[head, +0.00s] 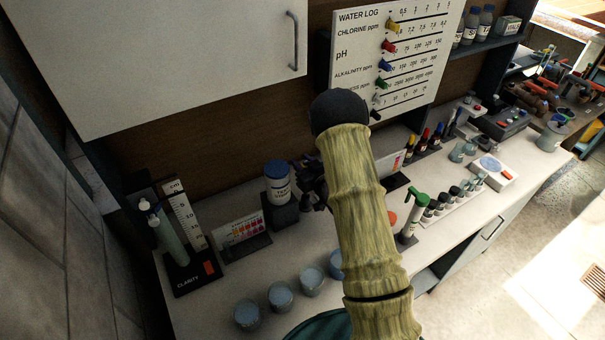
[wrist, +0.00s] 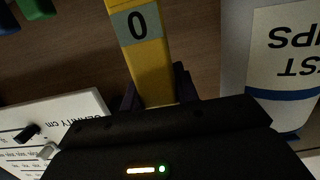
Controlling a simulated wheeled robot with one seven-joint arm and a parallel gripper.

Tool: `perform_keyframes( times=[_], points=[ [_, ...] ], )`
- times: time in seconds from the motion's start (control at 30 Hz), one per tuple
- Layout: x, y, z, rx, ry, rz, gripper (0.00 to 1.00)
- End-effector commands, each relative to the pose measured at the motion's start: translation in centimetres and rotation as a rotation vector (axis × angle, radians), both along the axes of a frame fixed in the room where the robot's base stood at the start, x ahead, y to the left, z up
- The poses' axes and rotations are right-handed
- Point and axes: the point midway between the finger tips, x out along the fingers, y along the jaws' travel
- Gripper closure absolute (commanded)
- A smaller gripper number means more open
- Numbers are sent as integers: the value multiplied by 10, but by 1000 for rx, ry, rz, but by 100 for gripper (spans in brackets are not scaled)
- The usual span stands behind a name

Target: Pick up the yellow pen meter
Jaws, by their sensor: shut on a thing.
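The yellow pen meter (wrist: 146,45) shows in the wrist view with a grey panel marked 0. It stands between the dark fingers of my gripper (wrist: 156,92), which are shut on it. The part of the meter beyond the fingers is hidden by the black gripper body. In the head view, part of my gripper (head: 313,188) shows beside the test strips tub; my arm hides the rest, and I cannot make out the meter there.
The blue-lidded test strips tub (head: 278,184) stands close left of my gripper; it also shows in the wrist view (wrist: 284,55). The water log board (head: 350,55) hangs above. Several cups (head: 281,296), a colour chart (head: 243,233) and a clarity stand (head: 186,222) occupy the counter.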

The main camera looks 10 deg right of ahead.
Motion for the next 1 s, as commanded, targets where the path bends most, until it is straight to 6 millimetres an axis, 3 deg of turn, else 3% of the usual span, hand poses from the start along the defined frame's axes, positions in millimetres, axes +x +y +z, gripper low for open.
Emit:
perform_keyframes(
  times=[0.2, 0.4, 1.0],
  points=[
    [0, 0, 32, 1, -4, -1, 93],
    [0, 0, 49, 1, -2, 0, 93],
    [0, 0, 51, 1, 0, 0, 93]
  ],
)
